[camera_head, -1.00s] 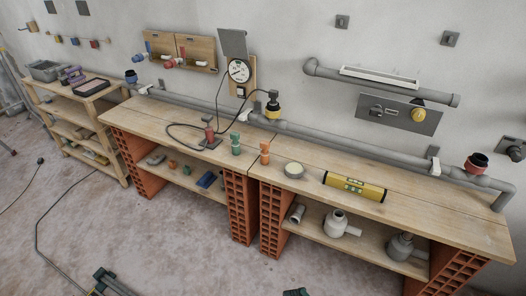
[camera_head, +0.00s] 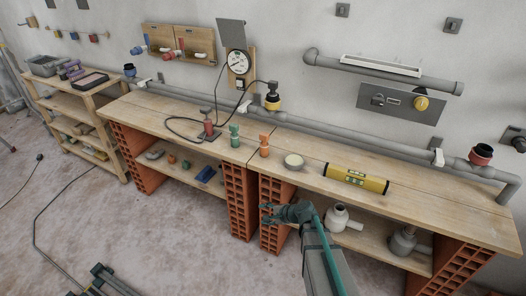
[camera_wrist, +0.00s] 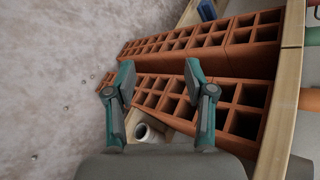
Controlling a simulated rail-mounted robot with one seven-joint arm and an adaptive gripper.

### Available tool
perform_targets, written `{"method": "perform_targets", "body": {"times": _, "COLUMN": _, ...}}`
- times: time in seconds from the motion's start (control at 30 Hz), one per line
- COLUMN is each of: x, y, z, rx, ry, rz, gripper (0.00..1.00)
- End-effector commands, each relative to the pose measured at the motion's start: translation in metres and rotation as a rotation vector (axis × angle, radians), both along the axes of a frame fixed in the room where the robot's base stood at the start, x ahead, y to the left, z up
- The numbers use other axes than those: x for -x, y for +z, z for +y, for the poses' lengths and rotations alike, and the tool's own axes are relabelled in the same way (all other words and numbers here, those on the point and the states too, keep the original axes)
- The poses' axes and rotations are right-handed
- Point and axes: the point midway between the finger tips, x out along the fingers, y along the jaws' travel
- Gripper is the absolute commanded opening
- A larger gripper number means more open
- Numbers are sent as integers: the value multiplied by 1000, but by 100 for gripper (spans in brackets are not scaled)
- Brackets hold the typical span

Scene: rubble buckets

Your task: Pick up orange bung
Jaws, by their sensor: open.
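The orange bung (camera_head: 264,145) stands upright on the bench top, just right of a green bung (camera_head: 234,136). My gripper (camera_head: 266,213) is open and empty in front of the brick supports, below and nearer than the bench top. In the wrist view my gripper (camera_wrist: 159,76) points at the hollow bricks (camera_wrist: 200,45), its fingers spread. An orange thing (camera_wrist: 309,99), likely the bung, is cut off at that view's right edge, beyond the bench edge (camera_wrist: 282,100).
A red-handled tool (camera_head: 208,127) with a cable stands left of the green bung. A pale round tin (camera_head: 294,161) and a yellow level (camera_head: 356,179) lie to the right. Grey pipe fittings (camera_head: 337,218) sit on the lower shelf. A grey pipe runs along the wall behind.

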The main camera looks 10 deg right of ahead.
Motion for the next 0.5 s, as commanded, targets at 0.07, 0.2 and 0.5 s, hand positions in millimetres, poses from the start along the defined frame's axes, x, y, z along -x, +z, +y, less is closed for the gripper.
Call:
{"method": "perform_targets", "body": {"times": 0.07, "x": -38, "y": 37, "z": -18, "rx": -91, "ry": -111, "rz": -60, "gripper": 54}}
{"method": "perform_targets", "body": {"times": 0.2, "x": -82, "y": 96, "z": -45, "rx": -247, "ry": -263, "rz": -137, "gripper": 54}}
{"method": "perform_targets", "body": {"times": 0.5, "x": -138, "y": 156, "z": -70, "rx": -922, "ry": -542, "rz": 14, "gripper": 54}}
